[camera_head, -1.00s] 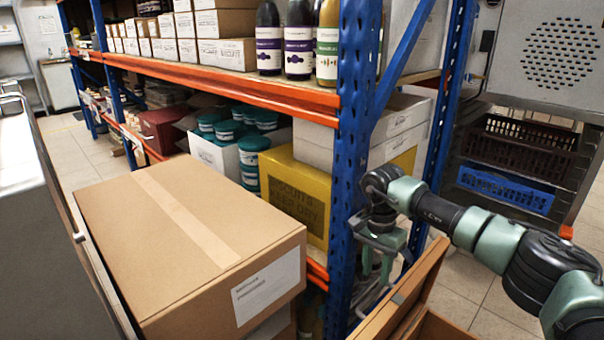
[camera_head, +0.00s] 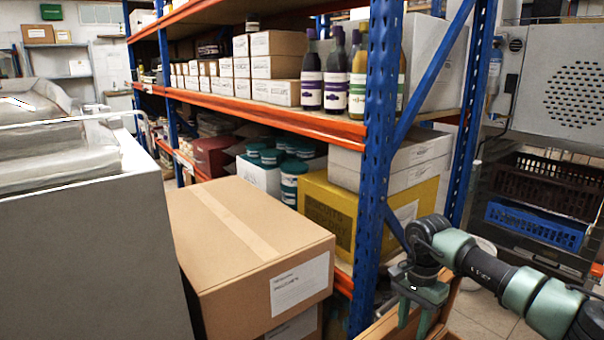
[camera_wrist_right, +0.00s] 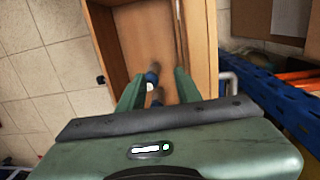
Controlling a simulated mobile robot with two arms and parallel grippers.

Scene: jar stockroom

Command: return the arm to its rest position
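My right arm comes in from the right in the head view. Its green gripper (camera_head: 414,318) points down beside the blue rack post, above an open brown box (camera_head: 388,326) at the bottom edge. In the right wrist view the two fingers (camera_wrist_right: 158,80) stand apart, so the gripper is open. The open box (camera_wrist_right: 205,50) lies below and beyond them. Small dark objects with blue parts (camera_wrist_right: 153,76) show between the fingers in the picture, apparently lower down; I cannot tell what they are. My left arm and gripper are not in view.
A blue and orange rack (camera_head: 378,150) holds bottles (camera_head: 334,80), cartons, teal-lidded tubs (camera_head: 292,180) and a yellow box (camera_head: 326,212). A large closed carton (camera_head: 250,250) stands before it. Crates (camera_head: 535,222) sit at right. Tiled floor (camera_wrist_right: 30,75) shows clear beside the box.

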